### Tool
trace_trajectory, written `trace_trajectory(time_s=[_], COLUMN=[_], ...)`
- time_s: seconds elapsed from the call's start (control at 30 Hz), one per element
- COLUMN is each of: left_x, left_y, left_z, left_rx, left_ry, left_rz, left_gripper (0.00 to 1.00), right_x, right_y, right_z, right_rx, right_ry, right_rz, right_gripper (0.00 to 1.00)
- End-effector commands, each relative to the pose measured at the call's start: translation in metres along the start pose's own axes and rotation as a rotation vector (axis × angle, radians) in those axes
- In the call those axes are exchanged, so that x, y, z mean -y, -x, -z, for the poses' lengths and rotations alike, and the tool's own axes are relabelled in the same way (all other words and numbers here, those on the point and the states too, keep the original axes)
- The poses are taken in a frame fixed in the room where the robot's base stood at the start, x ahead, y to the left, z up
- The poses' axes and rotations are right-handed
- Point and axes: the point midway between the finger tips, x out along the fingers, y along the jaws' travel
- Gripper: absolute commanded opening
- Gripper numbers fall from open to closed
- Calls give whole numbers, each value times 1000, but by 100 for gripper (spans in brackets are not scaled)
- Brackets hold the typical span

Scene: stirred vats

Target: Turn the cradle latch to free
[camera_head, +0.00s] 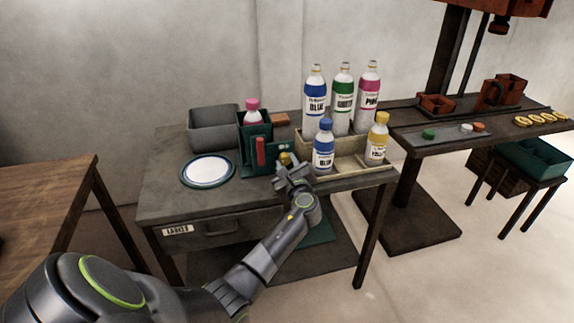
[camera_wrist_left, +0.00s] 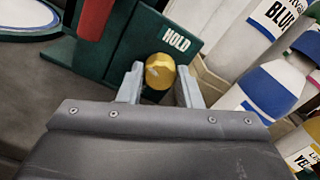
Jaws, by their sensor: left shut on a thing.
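The green cradle (camera_head: 249,137) stands on the grey table and holds a bottle with a pink cap (camera_head: 252,105). A yellow knob (camera_wrist_left: 160,72), which looks like the cradle latch, sits low on the cradle's green plate (camera_wrist_left: 150,40), below a HOLD label (camera_wrist_left: 176,39). It also shows in the head view (camera_head: 285,158). My left gripper (camera_head: 289,168) is at the knob, with one finger on each side and shut on it in the left wrist view (camera_wrist_left: 159,85). A red bar (camera_head: 260,151) is upright on the cradle's front. My right gripper is not in view.
A tan tray (camera_head: 350,168) to the right holds several bottles, with a blue-capped bottle (camera_head: 324,145) close to my gripper. A white round plate (camera_head: 208,170) lies left of the cradle, and a grey bin (camera_head: 212,130) stands behind it. The table's front left is clear.

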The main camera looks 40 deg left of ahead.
Motion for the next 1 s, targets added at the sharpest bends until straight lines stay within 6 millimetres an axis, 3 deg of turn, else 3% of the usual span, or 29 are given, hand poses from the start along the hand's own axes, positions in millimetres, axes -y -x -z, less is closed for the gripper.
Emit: trace_trajectory(time_s=[0.4,0.43,0.6,1.0], left_x=[-1,-1,-1,0], left_y=[1,1,0,7], left_z=[2,2,2,0], left_rx=[-5,-5,-4,-4], left_ry=[10,9,9,9], left_rz=[-3,-3,-2,-1], left_gripper=[9,33,53,53], right_x=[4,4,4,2], right_y=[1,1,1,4], right_z=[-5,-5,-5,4], right_rx=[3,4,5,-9], right_ry=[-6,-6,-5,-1], right_rz=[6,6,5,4], right_gripper=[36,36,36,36])
